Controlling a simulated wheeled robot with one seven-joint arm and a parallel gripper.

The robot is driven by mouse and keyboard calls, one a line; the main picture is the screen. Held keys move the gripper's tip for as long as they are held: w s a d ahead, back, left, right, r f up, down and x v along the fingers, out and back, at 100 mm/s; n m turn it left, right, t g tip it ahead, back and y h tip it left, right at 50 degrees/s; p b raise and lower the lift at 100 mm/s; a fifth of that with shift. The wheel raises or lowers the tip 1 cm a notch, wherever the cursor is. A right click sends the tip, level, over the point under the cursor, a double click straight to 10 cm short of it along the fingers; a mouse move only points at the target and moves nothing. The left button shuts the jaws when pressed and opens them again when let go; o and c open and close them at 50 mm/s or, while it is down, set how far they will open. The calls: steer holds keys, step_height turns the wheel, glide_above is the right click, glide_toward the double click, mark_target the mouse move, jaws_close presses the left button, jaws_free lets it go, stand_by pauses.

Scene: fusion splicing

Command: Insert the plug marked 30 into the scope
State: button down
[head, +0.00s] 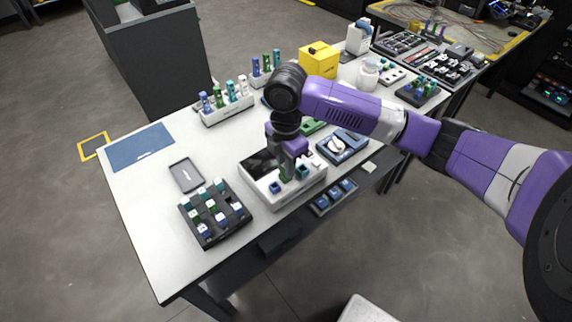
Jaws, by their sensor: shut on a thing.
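The scope appears to be the white box (284,199) with a dark screen (258,163) near the front edge of the table. My gripper (287,170) points down over the scope's front part, right of the screen. It is shut on a small green plug (286,175), which is mostly hidden by the fingers. I cannot tell whether the plug is seated in a socket or just above it. A blue plug (274,187) and a teal plug (302,172) stand on the scope on either side. The number on the held plug is not readable.
A black tray (211,236) of several plugs and a small grey tray (186,175) stand left. A blue device (342,145) is close right of the scope. A rack (226,112) of plugs and a yellow box (319,60) are behind.

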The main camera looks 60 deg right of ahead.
steer(key=shift+f, duration=0.1)
steer(key=c, duration=1.2)
jaws_free()
steer(key=shift+r+p, duration=2.55)
steer(key=shift+r, duration=0.5)
